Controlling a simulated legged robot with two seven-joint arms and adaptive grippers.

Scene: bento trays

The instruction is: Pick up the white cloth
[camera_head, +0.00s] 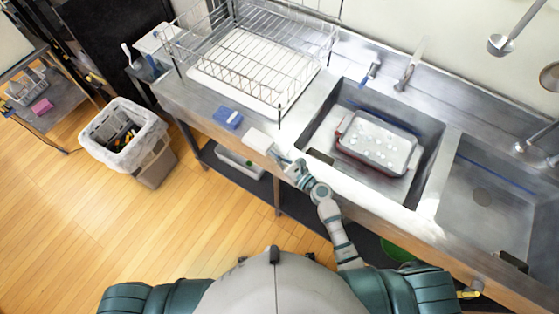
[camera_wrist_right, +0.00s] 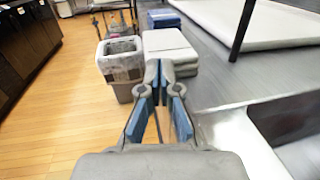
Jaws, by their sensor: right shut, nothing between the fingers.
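The white cloth (camera_head: 258,140) lies as a folded block on the front edge of the metal counter, left of the sink in the head view. It also shows in the right wrist view (camera_wrist_right: 170,43), straight beyond the fingertips. My right gripper (camera_head: 279,156) is at the counter's front edge, close by the cloth on its right side. In the right wrist view its blue-padded fingers (camera_wrist_right: 159,70) meet at the tips with nothing between them. I cannot tell whether the tips touch the cloth. My left gripper is not in view.
A wire dish rack (camera_head: 262,62) stands behind. The sink to the right holds a red-rimmed tray (camera_head: 352,128) with white suds. A bin (camera_head: 130,137) stands on the wooden floor at left.

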